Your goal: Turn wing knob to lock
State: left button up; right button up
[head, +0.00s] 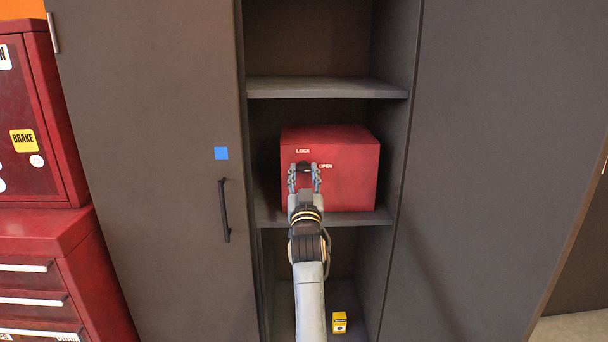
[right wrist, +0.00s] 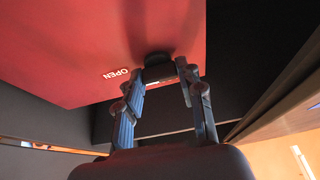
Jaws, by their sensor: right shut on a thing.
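A red box (head: 345,185) stands on the middle shelf of the open cabinet section. Its front carries the words LOCK above and OPEN to the right of a dark wing knob (head: 303,167). My right gripper (head: 304,174) reaches in from below and is shut on the knob, with one finger on each side. In the right wrist view the dark knob (right wrist: 158,68) shows at the fingertips against the red face, with OPEN upside down beside it. The fingers partly hide the knob, so its exact angle is hard to tell. My left gripper is not in view.
The shelf (head: 325,88) above the box is empty. A small yellow box (head: 339,322) sits on the bottom level. A closed grey door with a black handle (head: 224,210) and blue square is at left, beside a red tool chest (head: 40,240).

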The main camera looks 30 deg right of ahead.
jog(key=shift+n, duration=0.3)
jog(key=shift+r+n+y+p, duration=0.1)
jog(key=shift+n+y+p, duration=0.35)
jog(key=shift+p, duration=0.25)
jog(key=n+y+p, duration=0.2)
jog(key=n+p, duration=0.3)
jog(key=n, duration=0.1)
jog(key=n+y+p, duration=0.3)
jog(key=n+p, duration=0.3)
jog(key=r+n+y+p, duration=0.1)
jog(key=n+y+p, duration=0.1)
jog(key=n+p, duration=0.4)
jog(key=shift+s+d+n+g+y, duration=0.15)
jog(key=shift+d+n+g+y, duration=0.1)
jog(key=shift+d+n+g, duration=0.15)
pick_arm(q)
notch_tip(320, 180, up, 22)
jog(key=p, duration=0.3)
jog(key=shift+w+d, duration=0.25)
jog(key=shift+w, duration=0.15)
pick_arm(e)
jog(key=shift+f+n+g, duration=0.2)
jog(key=shift+n+g, duration=0.2)
jog(key=shift+n, duration=0.75)
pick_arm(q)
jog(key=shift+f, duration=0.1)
